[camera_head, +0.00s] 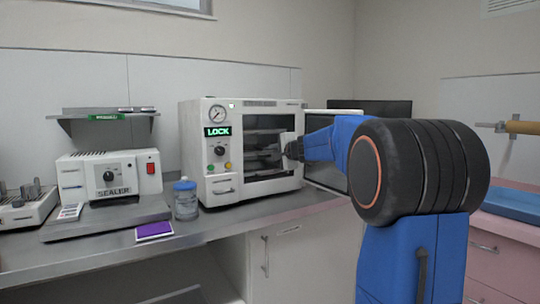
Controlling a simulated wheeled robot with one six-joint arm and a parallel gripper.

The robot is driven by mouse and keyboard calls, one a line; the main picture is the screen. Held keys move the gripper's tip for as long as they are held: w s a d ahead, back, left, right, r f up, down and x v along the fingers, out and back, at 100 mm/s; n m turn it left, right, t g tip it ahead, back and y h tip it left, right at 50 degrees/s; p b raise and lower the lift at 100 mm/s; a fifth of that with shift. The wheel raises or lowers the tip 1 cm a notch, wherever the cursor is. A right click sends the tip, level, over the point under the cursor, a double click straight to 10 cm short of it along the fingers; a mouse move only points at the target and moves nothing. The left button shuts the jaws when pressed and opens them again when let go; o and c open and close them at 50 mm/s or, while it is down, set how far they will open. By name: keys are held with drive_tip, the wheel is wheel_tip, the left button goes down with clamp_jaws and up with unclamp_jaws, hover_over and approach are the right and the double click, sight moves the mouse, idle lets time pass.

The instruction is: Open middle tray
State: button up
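The white autoclave (204,142) stands on the counter, with a lit green LOCK display (217,131). Its front shows a dark chamber with metal trays (262,158) stacked inside; which one is the middle tray is hard to make out. What looks like its door (325,176) is swung out to the right, partly behind my blue arm. My gripper (290,148) is at the right side of the chamber opening, in front of the trays' right end. Its fingers are small and partly hidden, so I cannot tell whether they are open or touch a tray.
A sealer (110,176) and a blue-capped jar (186,200) stand left of the autoclave. A purple-and-white packet (154,231) lies near the counter's front edge (110,257). A shelf (105,112) is on the wall. Pink drawers (495,262) with a blue tray (512,204) are at right.

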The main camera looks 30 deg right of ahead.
drive_tip(key=shift+w, duration=0.4)
clamp_jaws()
drive_tip(key=shift+f, duration=0.1)
idle(1.2)
